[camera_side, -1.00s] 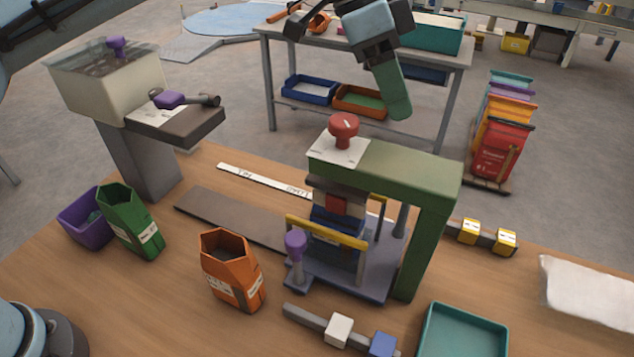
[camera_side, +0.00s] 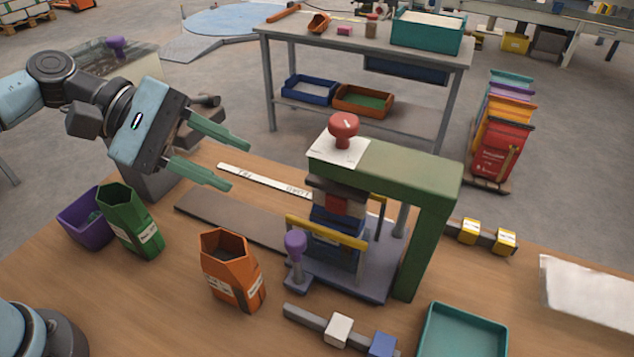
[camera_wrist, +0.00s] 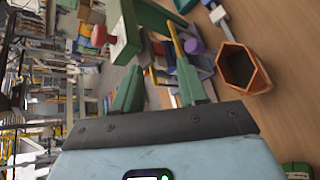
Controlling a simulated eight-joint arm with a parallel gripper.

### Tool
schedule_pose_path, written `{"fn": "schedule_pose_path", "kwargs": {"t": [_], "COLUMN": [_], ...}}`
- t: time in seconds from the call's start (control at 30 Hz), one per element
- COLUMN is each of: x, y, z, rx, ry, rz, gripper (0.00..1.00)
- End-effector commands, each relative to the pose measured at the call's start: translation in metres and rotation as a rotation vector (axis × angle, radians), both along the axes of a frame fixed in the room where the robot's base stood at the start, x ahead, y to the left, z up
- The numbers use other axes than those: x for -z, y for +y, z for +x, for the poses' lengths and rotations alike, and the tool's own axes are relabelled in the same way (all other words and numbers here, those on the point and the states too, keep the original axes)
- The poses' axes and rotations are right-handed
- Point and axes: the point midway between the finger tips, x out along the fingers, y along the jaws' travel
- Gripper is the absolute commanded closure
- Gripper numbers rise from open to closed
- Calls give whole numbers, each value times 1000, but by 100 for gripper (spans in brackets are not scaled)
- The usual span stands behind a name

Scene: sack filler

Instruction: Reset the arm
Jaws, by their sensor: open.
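My gripper (camera_side: 238,164) is in the upper left of the side view, raised above the table. Its two green fingers are apart with nothing between them, and they point right toward the green press (camera_side: 425,185). The press has a red knob (camera_side: 343,127) on top and a stack of dark, red and blue pieces under its arm. In the wrist view the open fingers (camera_wrist: 160,90) show with the press beyond them and the orange sack (camera_wrist: 243,70) to the right. My arm partly hides the hopper (camera_side: 130,62) at the left.
On the table, a green sack (camera_side: 130,225) and a purple bin (camera_side: 80,222) stand at left, and the orange sack (camera_side: 230,270) stands in front. A teal tray (camera_side: 462,335) lies at front right. A white sack (camera_side: 590,290) lies at right. Colored sacks (camera_side: 500,140) stand behind.

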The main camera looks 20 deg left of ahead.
Motion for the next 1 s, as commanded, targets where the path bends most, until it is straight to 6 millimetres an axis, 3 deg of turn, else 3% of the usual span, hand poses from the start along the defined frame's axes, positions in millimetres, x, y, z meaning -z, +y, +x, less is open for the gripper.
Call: {"fn": "schedule_pose_path", "kwargs": {"t": [0.1, 0.23, 0.37, 0.53, 0.7, 1.0], "x": [33, 58, 71, 73, 70, 69], "y": [30, 67, 108, 153, 175, 179], "z": [-9, -7, -3, 1, 2, 3], "rx": [-29, 51, 204, 423, 561, 588], "ry": [-110, -307, -497, -659, -724, -735], "rz": [183, 490, 819, 1162, 1334, 1365], "gripper": [58, 58, 58, 58, 58, 58]}}
